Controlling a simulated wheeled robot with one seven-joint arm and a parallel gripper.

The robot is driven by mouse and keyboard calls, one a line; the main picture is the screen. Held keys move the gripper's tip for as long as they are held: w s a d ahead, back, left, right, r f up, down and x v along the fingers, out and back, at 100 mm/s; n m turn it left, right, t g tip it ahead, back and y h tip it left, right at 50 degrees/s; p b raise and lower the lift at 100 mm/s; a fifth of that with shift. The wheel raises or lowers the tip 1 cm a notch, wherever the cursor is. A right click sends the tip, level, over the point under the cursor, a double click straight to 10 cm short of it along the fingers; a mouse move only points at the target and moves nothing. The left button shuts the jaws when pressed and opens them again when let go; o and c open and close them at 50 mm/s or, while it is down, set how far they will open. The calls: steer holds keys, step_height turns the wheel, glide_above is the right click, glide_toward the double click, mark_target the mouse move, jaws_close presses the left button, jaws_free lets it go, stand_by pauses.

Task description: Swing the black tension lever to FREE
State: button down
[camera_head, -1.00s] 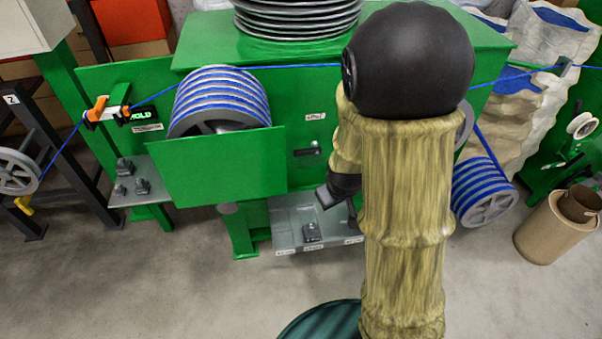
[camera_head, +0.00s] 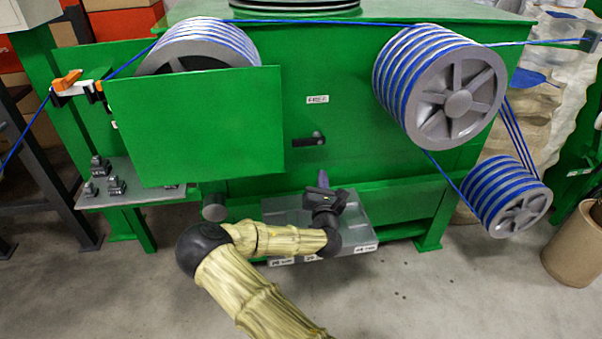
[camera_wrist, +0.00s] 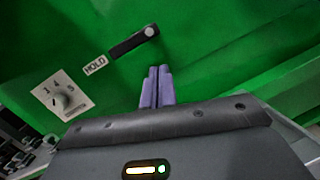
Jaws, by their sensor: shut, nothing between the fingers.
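The black tension lever (camera_head: 308,139) lies nearly level on the green machine front, beside the edge of a green panel. In the wrist view the lever (camera_wrist: 134,43) has a round end at upper right, and its other end points at the HOLD label (camera_wrist: 95,65). A small label (camera_head: 317,99), apparently FREE, is above the lever in the head view. My gripper (camera_head: 323,180) is below the lever, apart from it. Its purple fingers (camera_wrist: 157,86) are together and empty, pointing toward the green front.
A green panel (camera_head: 195,125) juts out left of the lever. Grey wheels wound with blue cable (camera_head: 458,103) stand to the right. A grey shelf (camera_head: 358,225) is below my gripper. A numbered dial (camera_wrist: 62,95) shows in the wrist view.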

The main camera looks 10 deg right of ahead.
mark_target(308, 139)
steer(key=a+n+y, duration=0.1)
steer(key=a+n+t+y, duration=0.1)
steer(key=a+n, duration=0.1)
steer(key=a+n+y, duration=0.1)
steer(key=n, duration=0.1)
steer(key=shift+w+a+f+b, duration=0.25)
steer(key=shift+w+f+b, duration=0.05)
steer(key=shift+f+b, duration=0.05)
steer(key=shift+w, duration=0.1)
steer(key=b+x, duration=0.1)
steer(key=x, duration=0.8)
steer(key=shift+w+r+b, duration=0.25)
steer(key=shift+w+b, duration=0.1)
steer(key=shift+b, duration=0.05)
steer(key=shift+a, duration=0.1)
